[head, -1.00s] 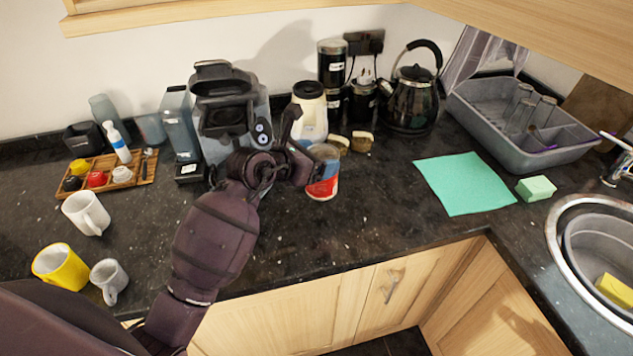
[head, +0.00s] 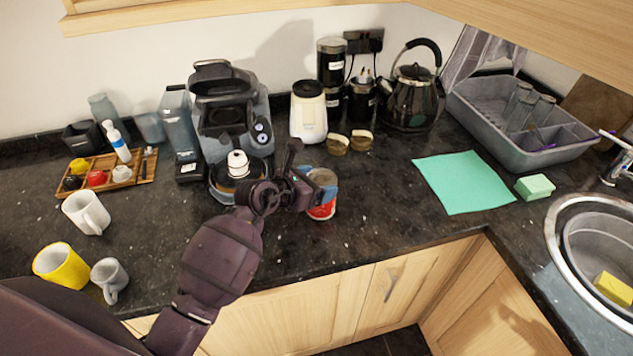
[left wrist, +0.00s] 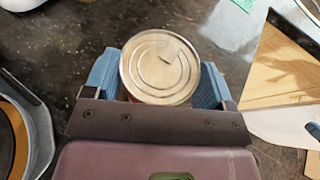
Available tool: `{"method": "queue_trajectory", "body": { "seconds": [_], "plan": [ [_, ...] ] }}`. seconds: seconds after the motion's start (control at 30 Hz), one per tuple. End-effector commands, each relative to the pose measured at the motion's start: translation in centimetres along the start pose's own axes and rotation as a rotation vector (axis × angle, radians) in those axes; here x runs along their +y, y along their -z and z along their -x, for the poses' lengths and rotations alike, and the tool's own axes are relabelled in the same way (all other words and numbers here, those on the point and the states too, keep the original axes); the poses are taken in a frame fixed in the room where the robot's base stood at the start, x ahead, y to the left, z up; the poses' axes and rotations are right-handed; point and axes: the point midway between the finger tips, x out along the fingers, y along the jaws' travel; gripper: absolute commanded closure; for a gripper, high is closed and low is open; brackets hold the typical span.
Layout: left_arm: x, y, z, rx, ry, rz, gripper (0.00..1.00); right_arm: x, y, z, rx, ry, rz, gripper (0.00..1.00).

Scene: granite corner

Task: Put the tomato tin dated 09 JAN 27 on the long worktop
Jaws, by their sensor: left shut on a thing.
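A tin (head: 322,208) with a red and white label and a metal lid is in my left gripper (head: 308,188). In the left wrist view the round lid of the tin (left wrist: 160,66) sits between the two blue finger pads of the left gripper (left wrist: 160,82), which are shut on its sides. The tin is upright over the dark granite worktop (head: 400,215); I cannot tell whether its base touches it. No date can be read on the tin. My right gripper is not in view.
A coffee machine (head: 228,115), cream canister (head: 308,112), two small round-lidded items and a black kettle (head: 412,95) stand behind. A green cloth (head: 463,182) and a sponge (head: 535,187) lie to the right, before the sink. Mugs stand at left. Worktop right of the tin is clear.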

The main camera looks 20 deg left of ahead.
Motion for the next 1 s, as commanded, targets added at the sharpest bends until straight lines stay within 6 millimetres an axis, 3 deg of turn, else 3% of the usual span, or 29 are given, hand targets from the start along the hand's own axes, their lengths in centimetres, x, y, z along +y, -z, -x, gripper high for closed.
{"method": "queue_trajectory", "body": {
  "seconds": [0.13,0.17,0.3,0.67,1.0],
  "plan": [
    [0.0,0.2,-0.1,-0.003,0.000,-0.001,0.62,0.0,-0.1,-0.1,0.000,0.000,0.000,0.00],
    [0.0,0.2,-0.1,0.000,0.000,0.000,0.18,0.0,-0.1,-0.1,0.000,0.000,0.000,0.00],
    [0.0,0.2,-0.1,0.000,0.000,0.000,0.00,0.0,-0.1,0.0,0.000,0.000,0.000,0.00],
    [0.0,0.0,0.7,0.000,-0.001,0.000,0.00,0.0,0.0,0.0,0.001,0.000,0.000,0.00],
    [0.0,0.1,6.4,0.001,-0.001,-0.002,0.00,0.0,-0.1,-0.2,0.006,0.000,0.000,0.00]
  ]
}}
